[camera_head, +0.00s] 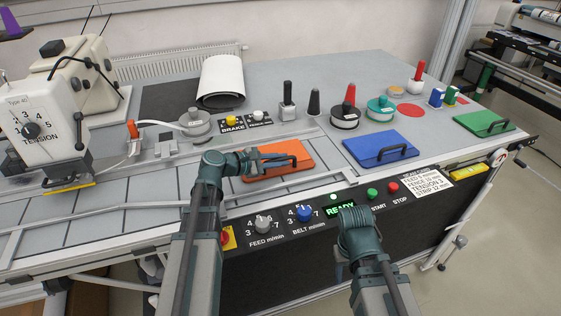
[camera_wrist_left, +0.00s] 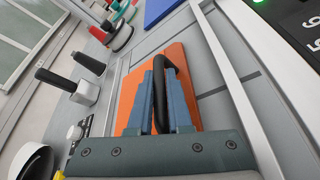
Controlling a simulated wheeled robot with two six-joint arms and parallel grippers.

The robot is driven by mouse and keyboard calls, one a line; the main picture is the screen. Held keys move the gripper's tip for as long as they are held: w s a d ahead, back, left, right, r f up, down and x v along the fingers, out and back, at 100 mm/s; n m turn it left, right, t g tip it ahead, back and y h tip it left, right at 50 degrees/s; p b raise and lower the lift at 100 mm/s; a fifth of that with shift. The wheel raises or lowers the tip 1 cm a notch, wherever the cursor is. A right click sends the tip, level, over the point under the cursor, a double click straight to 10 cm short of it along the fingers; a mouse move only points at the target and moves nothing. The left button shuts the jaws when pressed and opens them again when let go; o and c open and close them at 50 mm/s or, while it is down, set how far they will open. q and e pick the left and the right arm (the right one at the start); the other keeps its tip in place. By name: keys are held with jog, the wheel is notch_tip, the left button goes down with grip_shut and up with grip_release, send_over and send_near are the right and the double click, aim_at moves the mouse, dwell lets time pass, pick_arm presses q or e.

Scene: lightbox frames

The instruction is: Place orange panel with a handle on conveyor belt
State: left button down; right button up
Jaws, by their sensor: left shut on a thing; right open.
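The orange panel (camera_head: 286,150) is in the middle of the head view, over the right part of the grey segmented conveyor belt (camera_head: 150,190). I cannot tell whether it touches the belt. My left gripper (camera_head: 266,163) is at its left part, shut on its dark handle. In the left wrist view, the left gripper's fingers (camera_wrist_left: 160,90) stand either side of the black handle (camera_wrist_left: 181,85), with the orange panel (camera_wrist_left: 127,100) behind them. My right gripper (camera_head: 352,212) is open and empty, in front of the control panel; its fingertips are hard to make out.
A blue panel (camera_head: 375,152) and a green panel (camera_head: 484,124), both with handles, lie to the right. The tension machine (camera_head: 45,130) stands at the left. Knobs, weights and a white roll (camera_head: 221,78) stand behind the belt. A control panel (camera_head: 285,223) runs along the front.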

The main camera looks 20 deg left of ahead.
pick_arm(q)
jog(key=c, duration=0.8)
grip_release()
jog(key=shift+c, duration=0.2)
jog(key=shift+s+a+r, duration=0.1)
jog(key=shift+s+r, duration=0.05)
jog(key=p+v, duration=0.3)
jog(key=v, duration=0.7)
jog(key=shift+a+r+p, duration=0.1)
jog(key=shift+p, duration=0.3)
jog(key=shift+s+a+r, duration=0.15)
jog(key=shift+s+a, duration=0.3)
jog(key=shift+s, duration=0.05)
